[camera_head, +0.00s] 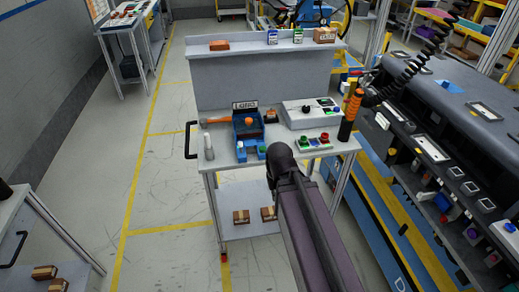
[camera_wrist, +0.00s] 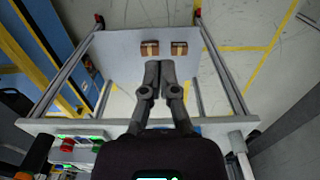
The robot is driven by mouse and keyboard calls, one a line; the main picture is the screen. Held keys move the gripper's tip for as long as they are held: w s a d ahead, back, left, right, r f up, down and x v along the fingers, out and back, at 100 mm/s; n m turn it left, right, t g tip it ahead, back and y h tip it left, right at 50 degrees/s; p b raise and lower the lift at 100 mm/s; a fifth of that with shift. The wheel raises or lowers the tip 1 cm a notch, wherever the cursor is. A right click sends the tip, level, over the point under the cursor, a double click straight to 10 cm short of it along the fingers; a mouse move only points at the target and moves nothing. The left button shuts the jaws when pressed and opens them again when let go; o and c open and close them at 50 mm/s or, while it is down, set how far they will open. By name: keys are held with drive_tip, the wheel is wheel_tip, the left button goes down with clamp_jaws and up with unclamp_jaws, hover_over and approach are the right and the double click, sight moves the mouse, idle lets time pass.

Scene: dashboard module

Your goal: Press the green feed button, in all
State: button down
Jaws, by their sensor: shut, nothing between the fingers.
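A small button box (camera_head: 313,145) sits at the front right of the cart's top. It carries a green button (camera_head: 303,141) on its left and a second button at its right whose colour reads reddish-green. In the wrist view, a green-lit button (camera_wrist: 95,136) and a red one (camera_wrist: 67,147) show at the lower left by the cart's edge. Labels are too small to read. My gripper (camera_wrist: 160,66) is shut and empty, its fingers pointing past the cart's front edge above the lower shelf, apart from the buttons. In the head view my dark arm hides the fingers.
The cart top (camera_head: 220,158) also holds a blue bin (camera_head: 248,131), a grey control box (camera_head: 311,114), a hammer and an orange-black handled tool (camera_head: 350,112). Cartons (camera_head: 241,216) lie on the lower shelf. A large machine (camera_head: 440,130) stands close on the right.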

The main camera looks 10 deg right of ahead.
drive_tip(key=w+d+t+h, duration=0.1)
drive_tip(key=w+d+h, duration=0.1)
drive_tip(key=w, duration=0.4)
wheel_tip(320, 180, up, 8)
drive_tip(key=t+h+p, duration=0.2)
drive_tip(key=t+h, duration=0.3)
hover_over(262, 149)
drive_tip(key=shift+w+m, duration=0.1)
drive_tip(key=shift+m, duration=0.3)
drive_tip(key=shift+f, duration=0.25)
wheel_tip(262, 149, down, 8)
drive_tip(key=b, duration=0.8)
drive_tip(key=shift+f, duration=0.15)
drive_tip(key=shift+b, duration=0.3)
drive_tip(key=shift+f, duration=0.15)
drive_tip(key=shift+f+b, duration=0.3)
drive_tip(key=shift+b, duration=0.1)
